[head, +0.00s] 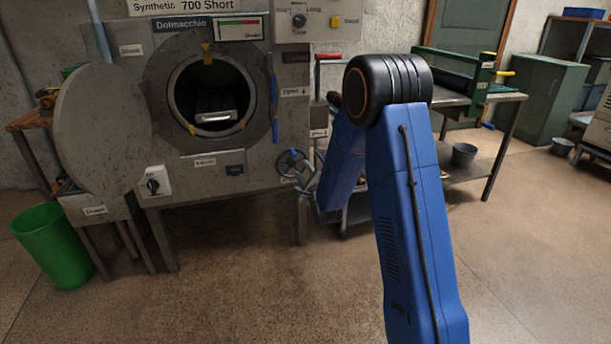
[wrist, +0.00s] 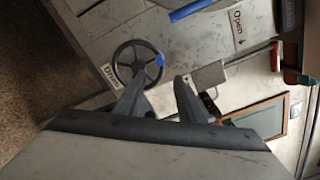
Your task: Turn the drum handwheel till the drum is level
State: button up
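The drum handwheel (head: 292,163) is a small dark spoked wheel at the machine's lower right front. It also shows in the wrist view (wrist: 137,66), with a blue mark on its rim and a "Drum" label beside it. The drum (head: 205,95) is seen through the round open mouth of the grey machine, with a pale metal piece inside. I cannot tell its tilt. My gripper (wrist: 160,82) has its two fingers spread apart with nothing between them. In the wrist view the left finger overlaps the wheel's lower edge; contact cannot be told. The head view hides the gripper behind my blue arm.
The round machine door (head: 103,135) hangs open at left. A gauge with a red and green band (head: 240,28) sits above the mouth. A green bin (head: 53,245) stands at left, a workbench (head: 455,98) at right. The floor in front is clear.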

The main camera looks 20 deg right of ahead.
jog(key=shift+s, duration=1.2)
jog(key=s+r+n+g, duration=0.3)
jog(key=s+r+n, duration=0.35)
jog(key=s, duration=0.45)
jog(key=s+r+n+g, duration=0.45)
jog(key=s+n, duration=0.25)
jog(key=s, duration=0.3)
jog(key=s+n+g, duration=0.5)
jog(key=s+n, duration=0.6)
jog(key=s, duration=2.3)
jog(key=shift+d+f+g, duration=0.15)
jog(key=shift+d+g, duration=0.05)
jog(key=shift+g, duration=0.15)
jog(key=shift+w, duration=0.1)
